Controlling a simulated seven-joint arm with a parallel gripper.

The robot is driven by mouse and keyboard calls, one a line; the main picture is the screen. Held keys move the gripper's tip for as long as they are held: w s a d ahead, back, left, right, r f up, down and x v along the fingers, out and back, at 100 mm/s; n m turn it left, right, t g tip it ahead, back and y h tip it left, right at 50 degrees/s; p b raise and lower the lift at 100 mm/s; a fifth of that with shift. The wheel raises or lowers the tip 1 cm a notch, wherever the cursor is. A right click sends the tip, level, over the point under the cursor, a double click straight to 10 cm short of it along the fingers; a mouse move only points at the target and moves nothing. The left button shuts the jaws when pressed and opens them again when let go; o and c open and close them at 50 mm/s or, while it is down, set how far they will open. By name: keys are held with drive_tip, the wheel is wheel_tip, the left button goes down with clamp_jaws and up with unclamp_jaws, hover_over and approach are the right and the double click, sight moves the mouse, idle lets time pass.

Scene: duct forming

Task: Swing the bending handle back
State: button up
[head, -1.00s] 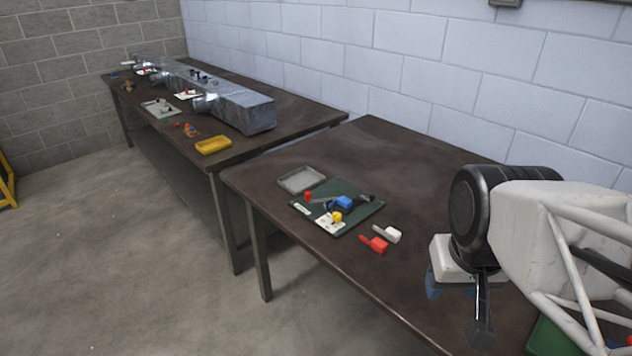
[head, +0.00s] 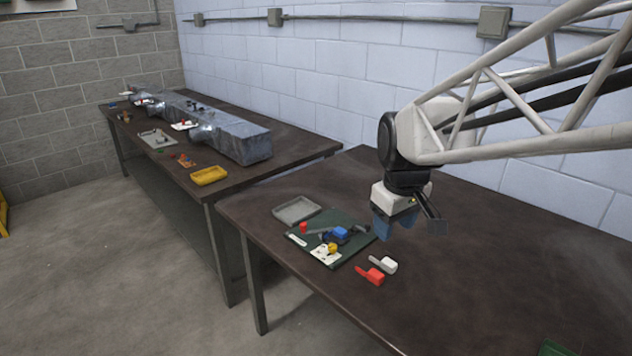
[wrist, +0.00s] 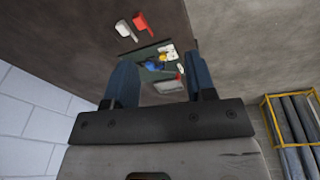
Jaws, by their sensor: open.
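A green board (head: 352,251) lies on the near table and carries a small bending fixture with a red knob (head: 304,227), a grey bar, a blue block (head: 340,232) and a yellow piece (head: 332,247). Which part is the bending handle, I cannot tell for sure. My gripper (head: 396,222) is open and empty, in the air up and to the right of the board in the head view. In the wrist view the board (wrist: 146,50) shows small, beyond and between the two blue fingers of my gripper (wrist: 161,75). The fingers hide some of its edges.
A red-handled tool (head: 371,276) and a white-handled tool (head: 384,264) lie right of the board. A grey tray (head: 297,209) sits behind it. A second table holds a long metal duct (head: 235,135) and a yellow tray (head: 209,175). The near table's right side is largely clear.

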drive_tip(key=w+a+f+n+g, duration=0.1)
drive_tip(key=w+a+f+n, duration=0.2)
drive_tip(key=w, duration=0.6)
drive_tip(key=w+a+f+n, duration=0.25)
drive_tip(key=w+a, duration=0.25)
drive_tip(key=w, duration=0.3)
drive_tip(key=n, duration=0.6)
hover_over(303, 223)
drive_tip(key=shift+g, duration=0.4)
drive_tip(key=f, duration=1)
drive_tip(key=shift+s+d+f, duration=0.2)
drive_tip(key=shift+w+a+f+n, duration=0.2)
drive_tip(key=shift+f+n, duration=0.05)
drive_tip(key=shift+f, duration=0.1)
drive_tip(key=shift+f, duration=3.8)
clamp_jaws()
